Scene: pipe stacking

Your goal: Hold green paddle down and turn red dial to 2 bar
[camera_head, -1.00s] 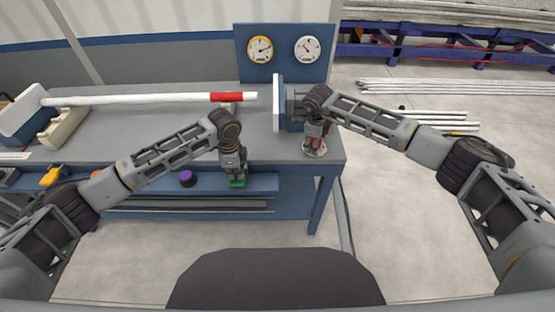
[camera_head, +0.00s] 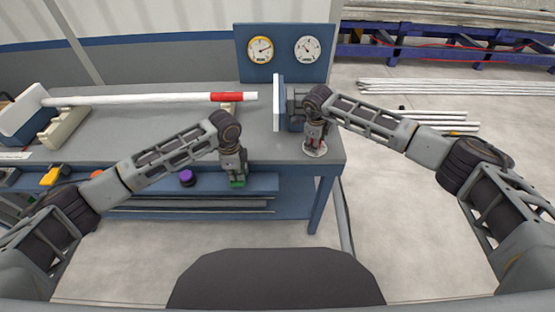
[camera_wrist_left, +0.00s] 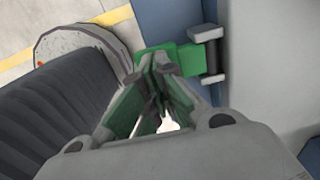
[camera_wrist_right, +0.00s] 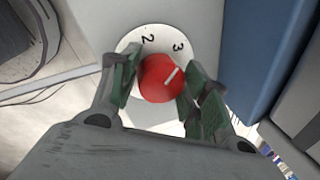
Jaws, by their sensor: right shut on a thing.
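The green paddle (camera_wrist_left: 185,57) sticks out from the blue bench front and also shows below my left gripper in the head view (camera_head: 237,184). My left gripper (camera_wrist_left: 160,66) has its fingers together, with their tips over the paddle; whether they touch it is hard to see. The red dial (camera_wrist_right: 160,79) sits on a round white plate with the numerals 2 and 3. Its white line points up and right, towards the 3 side. My right gripper (camera_wrist_right: 158,84) is shut on the dial, with one finger on each side.
A yellow-rimmed gauge (camera_head: 260,50) and a white-rimmed gauge (camera_head: 307,49) are on the blue back panel. A purple knob (camera_head: 187,178) and an orange one (camera_head: 97,174) are on the bench front.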

